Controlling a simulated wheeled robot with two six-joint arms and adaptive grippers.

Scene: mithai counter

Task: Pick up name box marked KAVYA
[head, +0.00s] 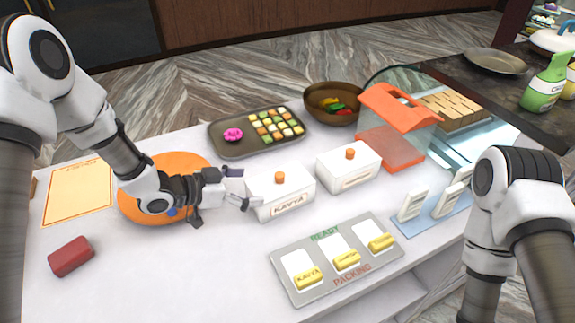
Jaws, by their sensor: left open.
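The white box marked KAVYA (285,208) stands upright on the white counter, with an orange knob on its lid and its name on the front. My left gripper (240,187) is open at the box's left side, its fingers pointing right towards it. One fingertip overlaps the box's left edge in the picture; I cannot tell whether it touches. A second white box (349,170) with an orange knob stands to the right; its label is too small to read. My right arm comes in at the right, but its gripper is out of view.
A grey READY/PACKING board (336,262) with yellow tags, one reading KAVYA (308,280), lies in front. A tray of sweets (228,149), a brown bowl (318,109) and an orange-topped case (400,105) stand behind. A red block (71,256) lies front left.

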